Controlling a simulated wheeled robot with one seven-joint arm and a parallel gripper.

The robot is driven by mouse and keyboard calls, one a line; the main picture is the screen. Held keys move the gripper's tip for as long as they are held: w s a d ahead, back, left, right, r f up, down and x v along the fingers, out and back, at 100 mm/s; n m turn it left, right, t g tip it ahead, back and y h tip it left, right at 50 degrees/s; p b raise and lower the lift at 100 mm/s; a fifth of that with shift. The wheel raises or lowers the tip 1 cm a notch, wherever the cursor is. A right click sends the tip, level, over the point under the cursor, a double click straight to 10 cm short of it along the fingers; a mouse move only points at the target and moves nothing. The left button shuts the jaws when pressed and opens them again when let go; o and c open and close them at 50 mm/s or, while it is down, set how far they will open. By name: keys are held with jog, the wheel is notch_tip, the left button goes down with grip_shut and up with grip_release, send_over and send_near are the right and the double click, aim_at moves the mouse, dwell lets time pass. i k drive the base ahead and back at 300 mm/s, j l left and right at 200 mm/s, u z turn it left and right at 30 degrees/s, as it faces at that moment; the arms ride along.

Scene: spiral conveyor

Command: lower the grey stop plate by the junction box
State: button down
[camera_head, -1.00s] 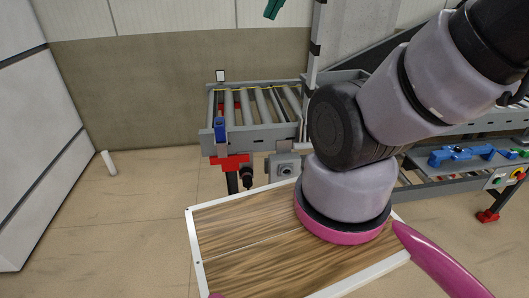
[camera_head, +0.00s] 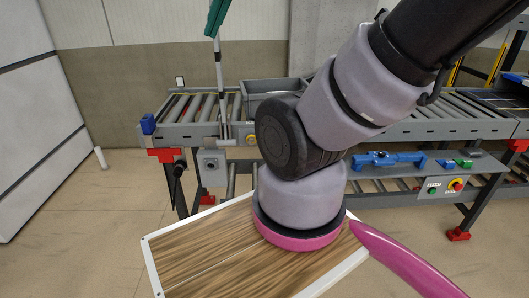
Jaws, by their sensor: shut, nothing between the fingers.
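A grey junction box (camera_head: 211,166) with a round front hangs below the roller conveyor's front rail, left of my arm. A thin upright post (camera_head: 221,90) with dark bands rises just above it. I cannot pick out the grey stop plate for certain among the grey parts around the box and the post. My arm (camera_head: 300,200) stands in the middle of the picture and runs up and out at the top right. My gripper is out of the picture. My arm hides part of the conveyor to the right of the box.
The roller conveyor (camera_head: 172,132) has a blue part (camera_head: 147,124) at its left end. A grey bin (camera_head: 262,88) sits on it, partly behind my arm. A lower shelf (camera_head: 385,170) carries a blue device (camera_head: 388,160). Floor at front left is clear.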

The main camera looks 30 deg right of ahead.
aim_at(217, 51)
jog(key=k+l, duration=0.75)
jog(key=l, duration=0.2)
